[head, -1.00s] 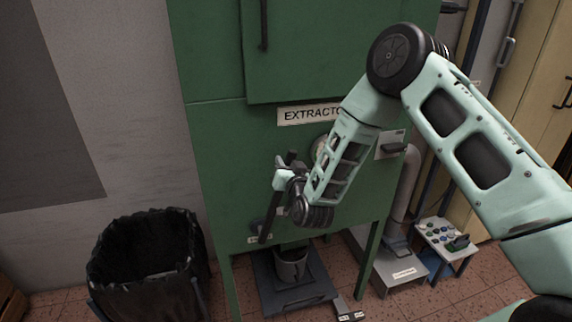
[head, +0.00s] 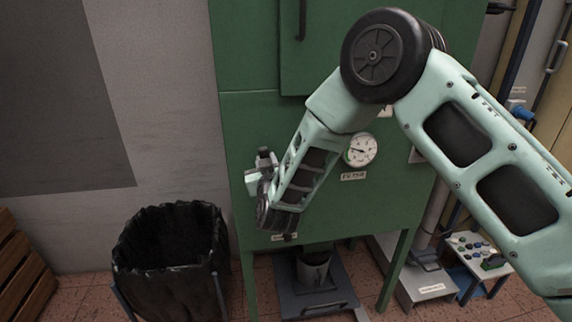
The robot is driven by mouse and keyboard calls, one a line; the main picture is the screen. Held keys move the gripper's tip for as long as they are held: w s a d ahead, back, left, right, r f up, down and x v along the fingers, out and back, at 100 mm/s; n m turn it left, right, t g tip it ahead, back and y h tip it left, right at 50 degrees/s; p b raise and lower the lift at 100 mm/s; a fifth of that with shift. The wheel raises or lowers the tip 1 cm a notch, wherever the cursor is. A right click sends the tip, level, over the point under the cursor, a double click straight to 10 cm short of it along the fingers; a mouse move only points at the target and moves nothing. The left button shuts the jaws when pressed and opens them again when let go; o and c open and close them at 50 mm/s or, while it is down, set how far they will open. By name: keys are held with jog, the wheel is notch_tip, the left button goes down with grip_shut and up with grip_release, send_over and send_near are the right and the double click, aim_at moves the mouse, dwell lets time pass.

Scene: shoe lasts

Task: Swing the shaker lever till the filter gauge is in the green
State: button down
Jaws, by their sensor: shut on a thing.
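The filter gauge (head: 360,150) is a round white dial on the green extractor cabinet, above a small label. Its dark needle points to the left; the coloured zones are too small to tell. My gripper (head: 264,168) is in front of the cabinet's left part, left of the gauge, and is shut on the shaker lever. The lever is mostly hidden behind my gripper and wrist. A dark fitting (head: 286,238) shows low on the cabinet front, below my wrist.
A bin with a black liner (head: 172,255) stands left of the cabinet. A grey pot (head: 314,268) stands on a dark base under the cabinet. A small table with knobs (head: 478,252) is at the right. A wooden crate (head: 20,265) is at the far left.

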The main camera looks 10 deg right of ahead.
jog(key=shift+a+f+n+b, duration=0.15)
jog(key=shift+a+f+n, duration=0.2)
jog(key=shift+a, duration=0.5)
jog(key=shift+a+f+n+b, duration=0.15)
jog(key=shift+a+n, duration=0.3)
jog(key=shift+a, duration=0.35)
jog(key=shift+s+a, duration=0.1)
jog(key=c, duration=1.2)
grip_release()
jog(key=shift+a, duration=0.1)
jog(key=s+b, duration=0.3)
jog(key=s, duration=1.4)
jog(key=shift+s, duration=0.15)
